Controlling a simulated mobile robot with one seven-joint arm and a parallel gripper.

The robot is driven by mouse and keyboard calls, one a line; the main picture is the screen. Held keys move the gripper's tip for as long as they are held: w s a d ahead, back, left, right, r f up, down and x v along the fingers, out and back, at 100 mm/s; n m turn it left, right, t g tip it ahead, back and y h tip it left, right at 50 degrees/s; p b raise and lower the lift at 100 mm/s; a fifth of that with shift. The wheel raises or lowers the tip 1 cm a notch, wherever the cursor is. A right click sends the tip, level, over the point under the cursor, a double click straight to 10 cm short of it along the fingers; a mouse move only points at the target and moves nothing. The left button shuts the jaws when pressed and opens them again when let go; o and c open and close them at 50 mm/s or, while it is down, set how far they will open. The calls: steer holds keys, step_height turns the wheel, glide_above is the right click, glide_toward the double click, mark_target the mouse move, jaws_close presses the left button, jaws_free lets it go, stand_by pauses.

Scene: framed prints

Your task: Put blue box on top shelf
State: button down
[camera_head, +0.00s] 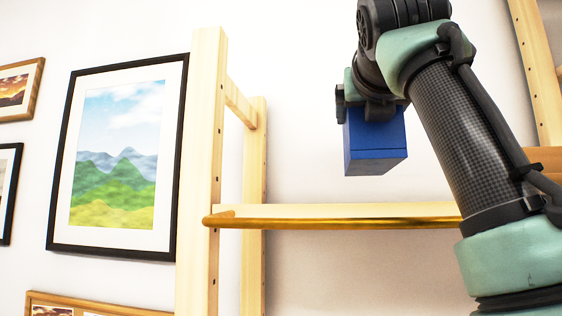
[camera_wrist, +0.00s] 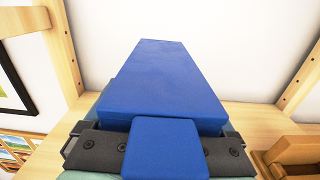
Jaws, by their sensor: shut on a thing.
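The blue box (camera_head: 374,141) is in my gripper (camera_head: 367,112), above the wooden shelf board (camera_head: 330,216) in the head view. A gap of wall shows between the box's bottom and the board in that view. In the wrist view the blue box (camera_wrist: 165,75) fills the middle, with the dark gripper fingers (camera_wrist: 158,148) at its near end. The gripper is shut on the box. The fingers' contact with the box is partly hidden in the head view.
Wooden shelf posts stand at left (camera_head: 203,170) and right (camera_head: 537,75). A wooden object (camera_wrist: 292,155) sits at the lower right of the wrist view. A framed landscape print (camera_head: 120,155) hangs on the wall left of the shelf. The visible board's left part is clear.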

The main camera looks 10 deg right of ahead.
mark_target(373, 148)
steer(key=shift+w+d+f, duration=0.2)
steer(key=shift+f, duration=0.5)
steer(key=shift+s+a+f, duration=0.1)
steer(key=shift+s+f, duration=0.05)
steer(key=shift+f, duration=0.5)
steer(key=shift+s+a+f, duration=0.1)
steer(key=shift+f, duration=0.55)
steer(key=shift+w+d+f+p, duration=0.2)
steer(key=shift+f+p, duration=0.1)
steer(key=shift+f, duration=0.35)
steer(key=shift+s+a, duration=0.15)
jaws_free()
steer(key=shift+f, duration=0.2)
